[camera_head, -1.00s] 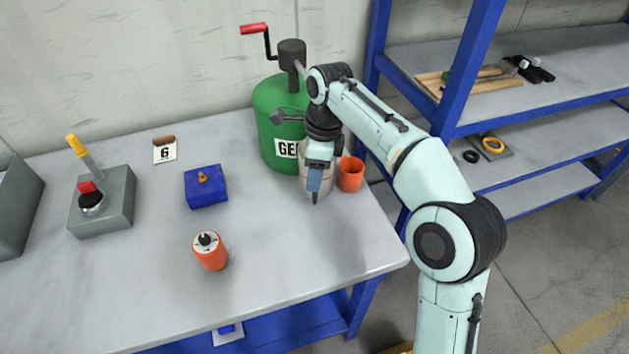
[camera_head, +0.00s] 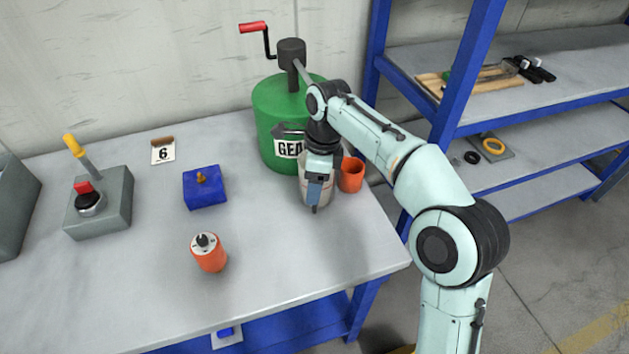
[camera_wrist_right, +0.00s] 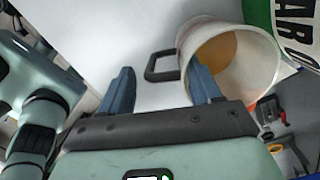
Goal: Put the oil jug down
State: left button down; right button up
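The oil jug (camera_head: 304,180) is a pale open vessel at the bench's right end, in front of the green gear-oil drum (camera_head: 272,125). It appears to stand upright on the bench, partly hidden behind my right gripper (camera_head: 315,203). In the right wrist view the jug (camera_wrist_right: 262,75) shows its open mouth, amber oil inside and a dark handle (camera_wrist_right: 150,66). My right gripper's blue fingers (camera_wrist_right: 161,90) are spread apart; the handle shows beyond the gap between them, and the right finger overlaps the jug's edge. My left gripper is not in view.
An orange cup (camera_head: 351,177) stands just right of the jug.

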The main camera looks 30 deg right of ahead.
notch_tip(320, 180, up, 12)
jog(key=d+p, duration=0.1)
jog(key=p, duration=0.3)
jog(key=shift+s+d+p, duration=0.2)
jog(key=shift+s+p, duration=0.05)
jog(key=shift+p, duration=0.1)
